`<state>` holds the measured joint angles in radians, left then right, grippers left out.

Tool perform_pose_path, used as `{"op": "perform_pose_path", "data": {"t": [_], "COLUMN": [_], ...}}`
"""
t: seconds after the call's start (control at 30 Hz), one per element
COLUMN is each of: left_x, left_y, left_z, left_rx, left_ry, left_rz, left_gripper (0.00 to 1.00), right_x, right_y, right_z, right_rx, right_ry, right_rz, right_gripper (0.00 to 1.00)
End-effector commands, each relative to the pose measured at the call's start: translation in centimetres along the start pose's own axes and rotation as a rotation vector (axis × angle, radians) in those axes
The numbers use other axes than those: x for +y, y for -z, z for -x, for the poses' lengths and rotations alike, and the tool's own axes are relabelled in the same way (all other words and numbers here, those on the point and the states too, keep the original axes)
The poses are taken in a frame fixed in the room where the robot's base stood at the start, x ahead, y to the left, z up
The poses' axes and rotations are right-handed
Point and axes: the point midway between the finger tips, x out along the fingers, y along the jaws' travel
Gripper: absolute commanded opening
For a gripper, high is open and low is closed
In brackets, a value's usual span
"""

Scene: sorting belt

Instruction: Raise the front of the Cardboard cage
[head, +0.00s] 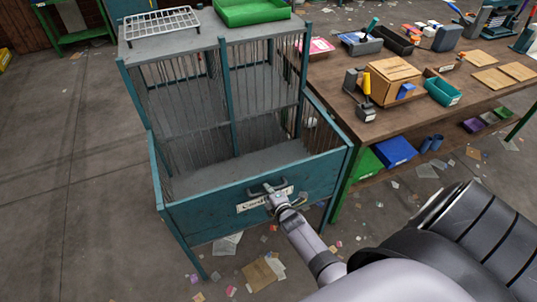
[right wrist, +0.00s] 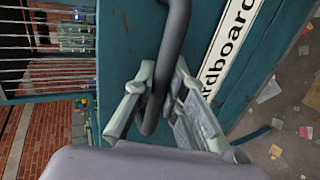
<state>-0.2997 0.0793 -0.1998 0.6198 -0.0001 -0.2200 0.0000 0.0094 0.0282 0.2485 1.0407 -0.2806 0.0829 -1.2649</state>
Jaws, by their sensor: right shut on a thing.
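The Cardboard cage (head: 185,215) is a teal metal frame with barred sides, standing left of the middle in the head view. Its front is a low teal panel with a white label, partly covered, and a dark bar handle (head: 258,188). The label (right wrist: 228,50) reads "ardboard" in the right wrist view. My right gripper (head: 275,201) is at the front panel, its fingers closed around the handle; the right wrist view shows the dark handle bar (right wrist: 172,45) between the fingertips (right wrist: 158,95). The space above the front panel is open, showing the cage's inside floor. My left gripper is out of view.
A wooden workbench (head: 425,112) with boxes, tools and bins stands right against the cage. A green tray (head: 250,12) and a white wire rack (head: 158,22) sit on the cage's top. Paper scraps litter the floor.

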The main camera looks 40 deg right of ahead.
Motion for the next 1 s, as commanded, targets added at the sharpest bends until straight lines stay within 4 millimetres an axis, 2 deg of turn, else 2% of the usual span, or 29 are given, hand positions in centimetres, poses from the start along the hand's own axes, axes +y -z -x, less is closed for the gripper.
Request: {"op": "perform_pose_path", "data": {"t": [0.17,0.2,0.33,0.77,1.0], "left_x": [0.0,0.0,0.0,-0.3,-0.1], "left_y": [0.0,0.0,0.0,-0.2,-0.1], "left_z": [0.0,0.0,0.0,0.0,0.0], "left_rx": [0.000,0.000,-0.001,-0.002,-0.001], "left_ry": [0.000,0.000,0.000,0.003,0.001], "left_rz": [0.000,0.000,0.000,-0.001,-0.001], "left_gripper": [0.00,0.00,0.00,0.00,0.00], "right_x": [0.2,0.2,0.2,0.2,-0.1], "right_y": [0.0,0.0,0.0,0.0,0.0], "right_z": [-0.1,-0.1,-0.1,0.3,3.0], "right_rx": [0.000,0.000,0.000,0.000,0.001], "right_ry": [-0.004,-0.004,-0.004,-0.004,-0.001], "right_rz": [-0.003,-0.003,-0.002,0.000,0.000], "right_gripper": [0.00,0.12,0.21,0.21,0.21]}}
